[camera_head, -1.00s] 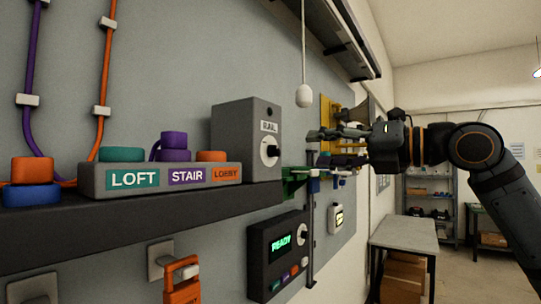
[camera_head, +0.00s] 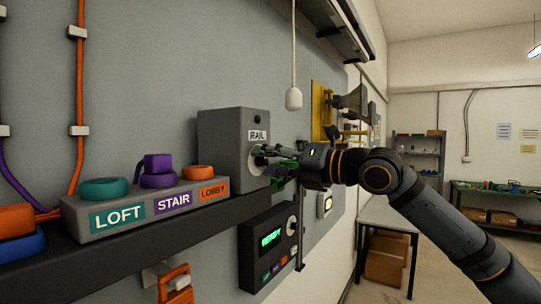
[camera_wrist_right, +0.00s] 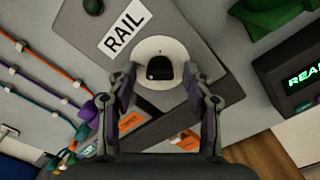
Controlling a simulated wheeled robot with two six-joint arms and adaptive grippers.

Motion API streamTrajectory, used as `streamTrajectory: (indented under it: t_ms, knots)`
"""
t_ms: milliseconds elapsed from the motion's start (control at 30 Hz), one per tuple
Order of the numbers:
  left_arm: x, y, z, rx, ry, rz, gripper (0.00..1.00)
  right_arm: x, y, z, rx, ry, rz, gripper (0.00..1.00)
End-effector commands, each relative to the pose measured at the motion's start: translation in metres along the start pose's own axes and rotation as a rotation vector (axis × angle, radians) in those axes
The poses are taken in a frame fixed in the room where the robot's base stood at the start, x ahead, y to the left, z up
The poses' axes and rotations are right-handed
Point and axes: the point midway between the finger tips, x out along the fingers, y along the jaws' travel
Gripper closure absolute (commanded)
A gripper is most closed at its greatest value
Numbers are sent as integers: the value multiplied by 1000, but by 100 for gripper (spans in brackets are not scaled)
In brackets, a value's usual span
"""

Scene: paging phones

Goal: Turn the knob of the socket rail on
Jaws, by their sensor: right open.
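The socket rail's control is a grey box (camera_head: 222,142) labelled RAIL, standing on the dark shelf. Its knob is a white round dial (camera_head: 256,163) on the box's front face, partly hidden by my fingers in the head view. In the right wrist view the dial shows whole, with a dark grip (camera_wrist_right: 160,68) at its middle. My right gripper (camera_head: 268,153) is open, its fingers pointing at the dial. In the wrist view the fingertips (camera_wrist_right: 160,82) lie to either side of the dial's lower part. I cannot tell whether they touch it. My left gripper is not in view.
A grey block (camera_head: 150,209) labelled LOFT, STAIR and LOBBY sits on the shelf left of the box. A dark READY panel (camera_head: 268,248) is below. A pull cord with a white end (camera_head: 293,99) hangs nearby. A table (camera_head: 388,216) stands to the right.

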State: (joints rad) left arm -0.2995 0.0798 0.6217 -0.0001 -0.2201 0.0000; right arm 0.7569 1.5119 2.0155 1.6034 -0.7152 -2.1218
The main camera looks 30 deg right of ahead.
Motion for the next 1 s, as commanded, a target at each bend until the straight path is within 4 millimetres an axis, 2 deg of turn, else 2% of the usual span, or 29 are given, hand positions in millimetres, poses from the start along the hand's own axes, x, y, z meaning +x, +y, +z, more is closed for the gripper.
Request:
streamTrajectory:
  t_ms: [100,400,500,767,1000]
  knots:
    - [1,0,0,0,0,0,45,0,0,0,0,0,0,49]
    - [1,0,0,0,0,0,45,0,0,0,1,1,0,90]
    - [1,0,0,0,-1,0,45,0,0,0,1,0,0,100]
    - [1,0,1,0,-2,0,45,0,0,0,27,1,0,100]
    - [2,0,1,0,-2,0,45,0,0,0,152,1,1,100]
